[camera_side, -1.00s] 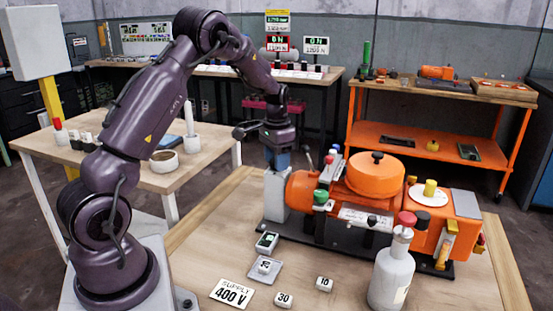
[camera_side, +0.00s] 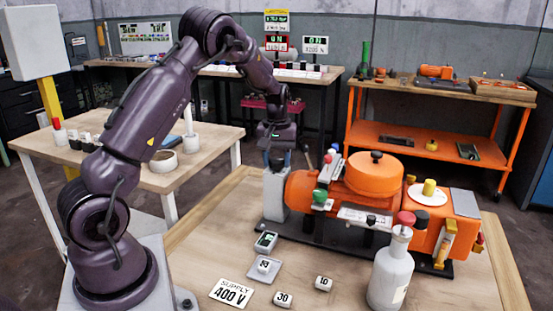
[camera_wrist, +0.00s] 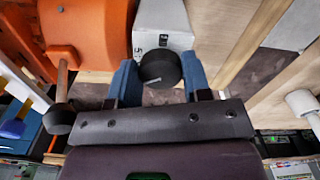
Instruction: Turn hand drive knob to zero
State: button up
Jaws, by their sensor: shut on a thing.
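The hand drive knob (camera_wrist: 160,68) is a round black knob with a small pale mark, seen in the wrist view. It stands out from a pale grey block (camera_wrist: 165,18) that carries a small dark-and-white marking. My gripper (camera_wrist: 160,75) has its two blue fingers on either side of the knob, shut on it. In the side view my gripper (camera_side: 278,158) points down at the top of the pale grey block (camera_side: 275,195), left of the orange machine (camera_side: 325,192). The knob is hidden there by the fingers. The value it points to is not legible.
A lever with a black ball end (camera_wrist: 60,118) stands close to my gripper on the machine side. A white bottle with a red cap (camera_side: 391,275) stands at the front right. Small number blocks and a "SUPPLY 400 V" plate (camera_side: 231,292) lie on the table.

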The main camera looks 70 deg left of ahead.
aim_at(278, 160)
jog(key=n, duration=0.6)
jog(key=shift+n, duration=0.3)
jog(key=n, duration=0.5)
jog(key=shift+w, duration=0.15)
jog(key=shift+n, duration=0.4)
jog(key=o, duration=0.9)
jog(key=shift+r, duration=0.1)
notch_tip(278, 160, up, 13)
jog(key=shift+f, duration=0.1)
